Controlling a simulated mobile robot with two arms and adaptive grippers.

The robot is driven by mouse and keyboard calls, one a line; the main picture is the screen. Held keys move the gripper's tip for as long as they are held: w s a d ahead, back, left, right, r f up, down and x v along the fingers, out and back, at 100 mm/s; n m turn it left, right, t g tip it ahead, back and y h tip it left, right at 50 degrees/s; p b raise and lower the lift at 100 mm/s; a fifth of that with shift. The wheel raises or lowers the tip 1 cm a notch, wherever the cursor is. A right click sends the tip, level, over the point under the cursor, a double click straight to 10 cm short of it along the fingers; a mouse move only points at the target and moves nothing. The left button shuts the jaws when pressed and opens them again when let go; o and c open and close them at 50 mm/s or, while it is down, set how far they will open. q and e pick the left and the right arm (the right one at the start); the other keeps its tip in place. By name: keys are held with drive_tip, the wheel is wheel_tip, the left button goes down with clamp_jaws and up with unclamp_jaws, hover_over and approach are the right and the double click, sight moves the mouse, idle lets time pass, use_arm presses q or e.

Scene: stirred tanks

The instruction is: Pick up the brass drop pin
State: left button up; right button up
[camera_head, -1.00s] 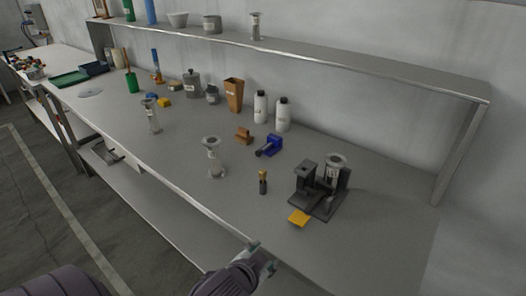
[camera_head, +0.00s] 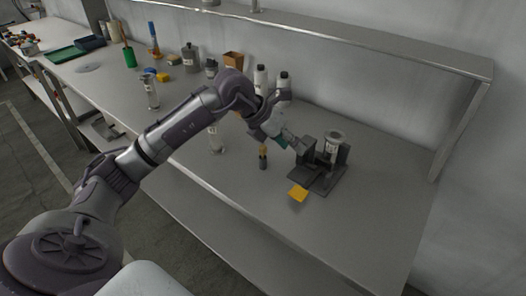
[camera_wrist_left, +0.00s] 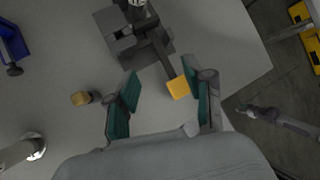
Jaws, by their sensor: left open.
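The brass drop pin (camera_head: 263,151) is a small brass-topped piece with a dark lower part, upright on the bench in front of the black stand. In the left wrist view, the pin (camera_wrist_left: 81,98) lies left of the jaws, outside them. My left gripper (camera_head: 284,142) hangs above the bench, to the right of the pin and near the stand. In the left wrist view the left gripper's (camera_wrist_left: 164,100) green-padded fingers are apart with nothing between them. A grey arm tip, seemingly my right gripper (camera_wrist_left: 246,109), shows small over the floor; its jaws are unclear.
The black stand (camera_head: 317,178) with a clear vessel (camera_head: 333,141) is close to the left gripper. A yellow-orange square (camera_head: 298,194) lies before it. A clear vessel (camera_head: 216,144) is partly behind my arm. The right bench end is clear.

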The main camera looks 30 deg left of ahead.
sight(262, 146)
use_arm(q)
drive_tip(key=a+r+n+g+y, duration=0.15)
drive_tip(key=a+y, duration=0.35)
drive_tip(key=a, duration=0.6)
drive_tip(key=p+x, duration=0.1)
drive_tip(key=x, duration=0.7)
drive_tip(key=shift+s+p, duration=0.2)
drive_tip(key=shift+p, duration=0.2)
drive_tip(key=p+x, duration=0.1)
drive_tip(key=x, duration=0.1)
drive_tip(key=w+p+x, duration=0.1)
drive_tip(key=x, duration=0.2)
drive_tip(key=shift+s+a+r, duration=0.1)
drive_tip(key=shift+a+r, duration=0.1)
drive_tip(key=shift+f, duration=0.25)
drive_tip(key=shift+t, duration=0.25)
clamp_jaws()
use_arm(e)
drive_tip(key=s, duration=0.1)
drive_tip(key=s+r, duration=0.2)
drive_tip(key=s, duration=0.1)
drive_tip(key=shift+d, duration=0.4)
use_arm(q)
drive_tip(key=shift+r, duration=0.1)
